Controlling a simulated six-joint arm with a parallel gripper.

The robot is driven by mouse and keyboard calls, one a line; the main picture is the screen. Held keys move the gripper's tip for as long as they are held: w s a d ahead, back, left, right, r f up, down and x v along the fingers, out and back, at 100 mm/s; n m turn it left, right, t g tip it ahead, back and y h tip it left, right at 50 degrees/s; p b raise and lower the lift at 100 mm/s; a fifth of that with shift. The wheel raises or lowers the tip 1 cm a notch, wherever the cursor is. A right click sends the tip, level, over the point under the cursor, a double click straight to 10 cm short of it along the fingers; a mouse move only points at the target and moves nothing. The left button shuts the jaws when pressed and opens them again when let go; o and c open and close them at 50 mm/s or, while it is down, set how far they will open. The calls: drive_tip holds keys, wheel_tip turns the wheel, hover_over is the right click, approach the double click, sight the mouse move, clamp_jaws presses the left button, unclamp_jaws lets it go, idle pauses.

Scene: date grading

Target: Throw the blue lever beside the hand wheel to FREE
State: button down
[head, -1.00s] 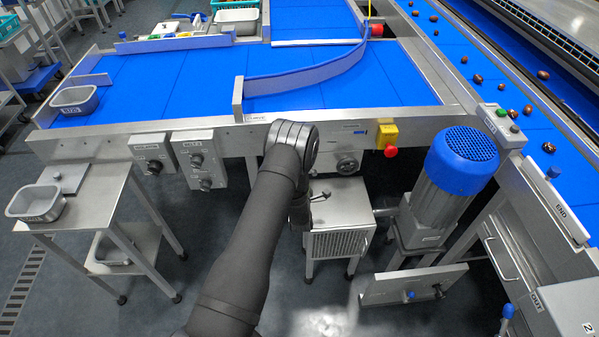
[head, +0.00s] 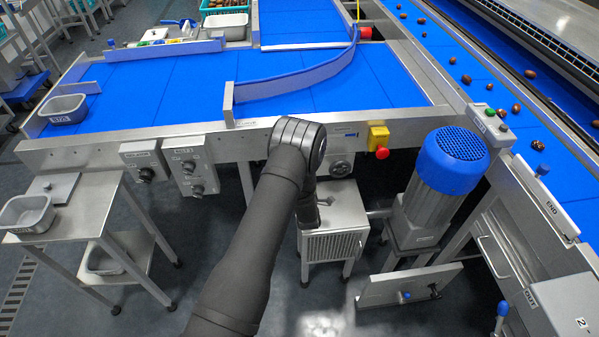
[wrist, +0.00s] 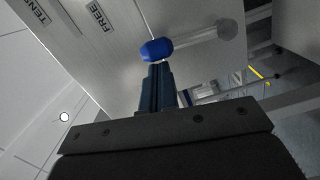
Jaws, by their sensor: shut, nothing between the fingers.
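The blue lever's knob (wrist: 157,49) is in the upper middle of the wrist view. Its pale rod runs right to a round pivot (wrist: 227,30). The FREE label (wrist: 97,18) is on the panel to the left of the knob, with a partly cut-off TENS label (wrist: 45,12) farther left. My gripper (wrist: 157,66) is shut and empty, its fingertips right at the knob; I cannot tell whether they touch it. In the head view the fingers are hidden behind my arm. A round fitting, likely the hand wheel (head: 341,168), shows under the belt frame just right of my arm.
A yellow box with a red button (head: 379,140) is right of the wheel. A blue-capped motor (head: 455,160) stands farther right. A vented steel cabinet (head: 335,243) is below the wheel. Control boxes (head: 190,168) are on the frame at left.

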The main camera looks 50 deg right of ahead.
drive_tip(key=shift+s+d+m, duration=1)
drive_tip(key=shift+m, duration=0.3)
drive_tip(key=s+a+r, duration=0.2)
drive_tip(key=s+a, duration=0.2)
drive_tip(key=a, duration=0.6)
drive_tip(key=shift+s+a, duration=0.2)
drive_tip(key=shift+s, duration=0.1)
